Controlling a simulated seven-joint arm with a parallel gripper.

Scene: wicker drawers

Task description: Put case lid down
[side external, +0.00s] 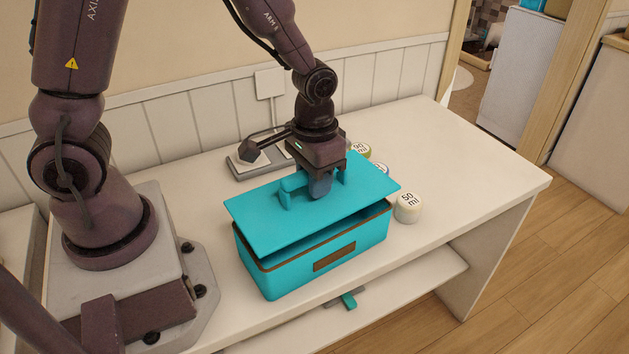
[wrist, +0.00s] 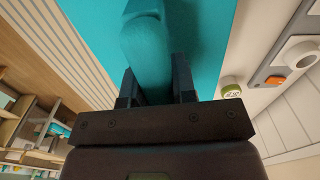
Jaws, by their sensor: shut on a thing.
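The turquoise case (side external: 290,275) with a brown rim band and a brown front plate stands on the white table. Its flat turquoise lid (side external: 255,215) is over the case, tilted a little, with a gap showing at the right and front between lid and rim. My gripper (side external: 320,188) is shut on the lid's raised handle (side external: 290,188). In the wrist view the fingers (wrist: 157,85) stand on both sides of the handle (wrist: 147,48), with the lid (wrist: 205,30) behind it. The inside of the case is hidden.
A white 50 ml weight-like piece (side external: 408,207) stands close to the right of the case. A 90 ml piece (side external: 360,151) and another partly hidden one are behind the lid. A grey tray (side external: 240,168) lies behind left. The table's right side (side external: 470,170) is clear.

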